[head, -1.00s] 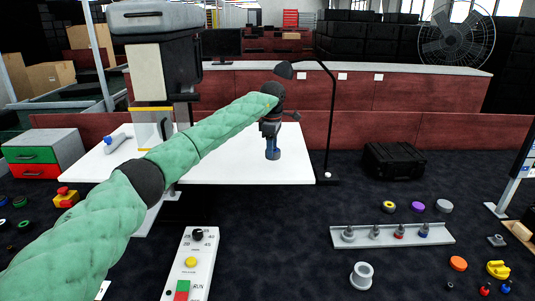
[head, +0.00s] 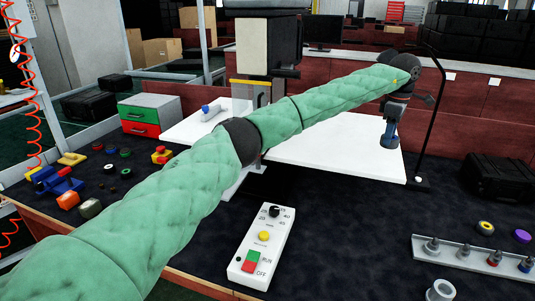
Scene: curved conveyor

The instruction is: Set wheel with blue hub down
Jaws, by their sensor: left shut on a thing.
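My left arm crosses the view from lower left to upper right. Its gripper (head: 389,143) points down over the right part of the white table (head: 320,145), near that table's right edge. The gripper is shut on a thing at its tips. That thing is small and mostly hidden by the fingers, so I cannot make out the wheel or its blue hub clearly. I cannot tell whether it touches the table top. My right gripper is not in view.
A black lamp post (head: 430,115) stands just right of the gripper. A control box (head: 262,245) with red and green buttons lies in front. A grey peg rack (head: 475,258) is at right. Several small wheels (head: 108,170) lie at left. The white table's middle is clear.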

